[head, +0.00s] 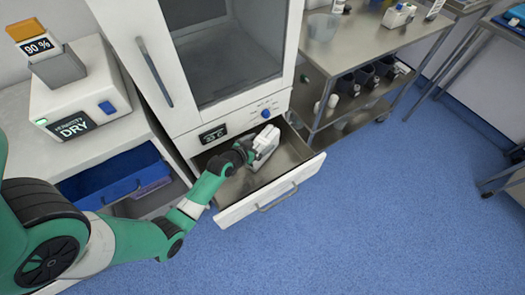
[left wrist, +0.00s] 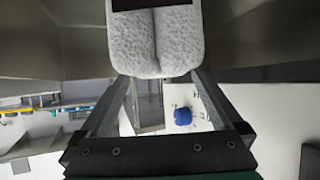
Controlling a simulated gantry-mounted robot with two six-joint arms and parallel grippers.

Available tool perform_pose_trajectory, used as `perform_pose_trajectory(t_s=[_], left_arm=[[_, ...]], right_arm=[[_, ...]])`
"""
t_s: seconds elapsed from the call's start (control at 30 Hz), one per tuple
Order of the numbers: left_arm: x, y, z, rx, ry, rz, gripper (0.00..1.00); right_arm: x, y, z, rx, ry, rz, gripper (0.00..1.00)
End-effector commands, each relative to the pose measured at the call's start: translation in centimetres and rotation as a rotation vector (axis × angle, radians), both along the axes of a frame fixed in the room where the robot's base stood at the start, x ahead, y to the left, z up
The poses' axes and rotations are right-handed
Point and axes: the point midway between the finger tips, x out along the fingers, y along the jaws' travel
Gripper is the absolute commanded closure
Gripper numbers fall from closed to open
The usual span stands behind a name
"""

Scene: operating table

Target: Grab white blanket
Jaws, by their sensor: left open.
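The white blanket (head: 266,140) lies in the open drawer under the cabinet, near its back right. In the left wrist view the blanket (left wrist: 155,45) is a folded, textured white bundle with a dark patch at the top. My left gripper (head: 250,154) is down in the drawer right beside the blanket. In the left wrist view my open left gripper (left wrist: 157,76) has its two grey fingers apart, with the blanket's near end at the gap between the tips. I cannot tell whether the fingers touch it. My right gripper is not in view.
The drawer (head: 285,190) is pulled out below the white cabinet (head: 165,75), its walls close around my gripper. A white device (head: 85,105) stands on the left counter above a blue bin (head: 105,180). A steel cart (head: 365,45) stands at right. The blue floor is clear.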

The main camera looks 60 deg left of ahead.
Motion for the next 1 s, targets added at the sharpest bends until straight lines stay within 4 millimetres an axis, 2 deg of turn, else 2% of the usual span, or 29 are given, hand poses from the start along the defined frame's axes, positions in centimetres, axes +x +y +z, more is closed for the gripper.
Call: perform_pose_trajectory(t_s=[0.17, 0.33, 0.43, 0.73, 1.0], left_arm=[[0.4, 0.2, -0.3, 0.0, 0.0, 0.0, 0.0], [2.2, 1.5, -2.5, 0.001, -0.002, 0.0, 0.0], [3.3, 2.1, -3.0, 0.0, -0.001, -0.001, 0.0], [3.9, 2.5, -2.9, 0.0, 0.0, -0.001, 0.0], [3.9, 2.5, -2.9, 0.0, 0.0, -0.001, 0.49]], right_arm=[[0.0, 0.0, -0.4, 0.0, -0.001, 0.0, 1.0], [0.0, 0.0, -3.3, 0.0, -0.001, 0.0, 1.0], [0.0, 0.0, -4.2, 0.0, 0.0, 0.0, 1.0], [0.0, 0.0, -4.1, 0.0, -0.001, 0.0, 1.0], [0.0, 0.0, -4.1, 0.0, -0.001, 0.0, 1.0]])
